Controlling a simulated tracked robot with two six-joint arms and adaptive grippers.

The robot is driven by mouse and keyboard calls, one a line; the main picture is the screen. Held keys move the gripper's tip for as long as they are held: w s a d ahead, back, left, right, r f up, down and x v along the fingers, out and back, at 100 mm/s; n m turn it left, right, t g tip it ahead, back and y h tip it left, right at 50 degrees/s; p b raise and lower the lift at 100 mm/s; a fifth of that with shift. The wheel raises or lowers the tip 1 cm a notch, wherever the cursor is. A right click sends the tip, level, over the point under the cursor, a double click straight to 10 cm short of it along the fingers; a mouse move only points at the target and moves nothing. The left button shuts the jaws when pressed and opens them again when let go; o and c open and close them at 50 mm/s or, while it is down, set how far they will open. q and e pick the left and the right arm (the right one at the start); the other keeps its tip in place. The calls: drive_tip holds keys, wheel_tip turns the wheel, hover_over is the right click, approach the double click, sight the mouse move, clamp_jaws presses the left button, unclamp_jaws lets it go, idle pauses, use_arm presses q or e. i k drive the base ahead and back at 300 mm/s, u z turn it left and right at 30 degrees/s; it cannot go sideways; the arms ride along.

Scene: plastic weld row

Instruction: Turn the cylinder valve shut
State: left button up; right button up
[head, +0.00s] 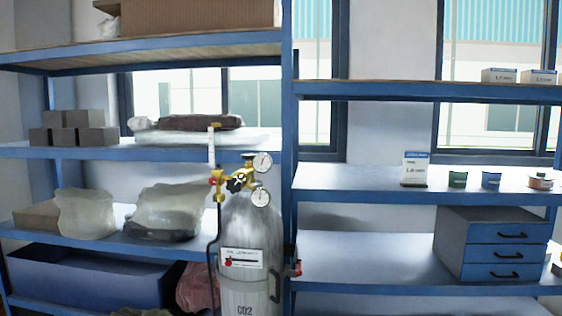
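A grey gas cylinder (249,238) marked CO2 stands upright in front of the blue shelving, a little left of the middle in the head view. Brass valve and regulator fittings (238,182) sit at its top, with a dark and white part at their middle and a red part at the left. Two round white gauges show on the right of the fittings, an upper gauge (262,163) and a lower gauge (261,197). A dark hose runs down the cylinder's left side. Neither of my grippers is in view.
Blue shelves (150,43) stand behind the cylinder on both sides. Wrapped bags (86,213) and grey blocks (84,138) lie on the left shelves. A small drawer cabinet (495,246) stands on the right. A dark handle (274,285) shows beside the cylinder's lower right.

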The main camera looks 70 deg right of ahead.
sight(248, 156)
drive_tip(key=z, duration=0.1)
drive_tip(key=k, duration=1.05)
drive_tip(key=z, duration=0.9)
drive_tip(key=i, duration=0.85)
